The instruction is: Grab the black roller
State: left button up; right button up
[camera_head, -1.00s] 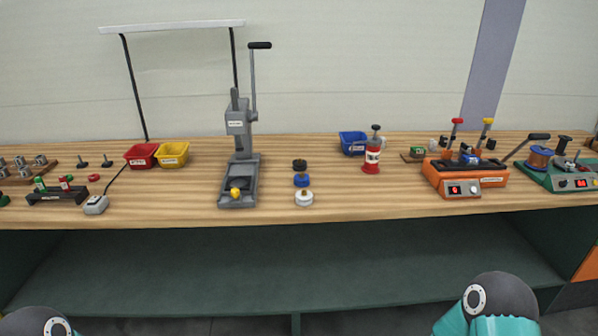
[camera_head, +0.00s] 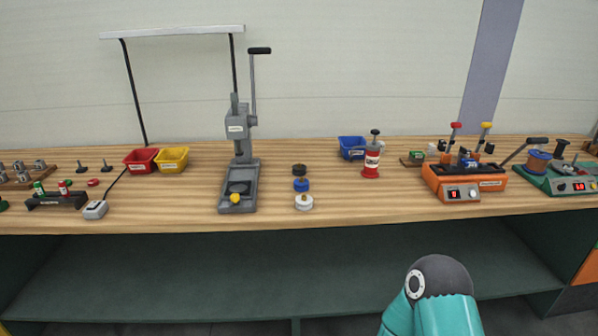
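The black roller (camera_head: 300,169) is a short dark cylinder on the wooden bench. It stands at the back of a short row, behind a blue roller (camera_head: 301,185) and a white roller (camera_head: 304,203). The row is just right of the grey lever press (camera_head: 239,175). Nothing of mine touches the black roller. A teal and dark grey part of my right arm shows at the bottom, right of centre, in front of the bench. Neither gripper is in view.
A red bottle-shaped tool (camera_head: 372,160) and a blue bin (camera_head: 352,146) stand right of the rollers. An orange machine (camera_head: 465,185) is farther right. Red (camera_head: 141,161) and yellow (camera_head: 173,160) bins are left of the press. The bench (camera_head: 345,196) is bare right of the white roller.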

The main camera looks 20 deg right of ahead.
aim_at(301, 171)
jog(key=u, duration=0.05)
jog(key=i, duration=1)
jog(key=z, duration=0.05)
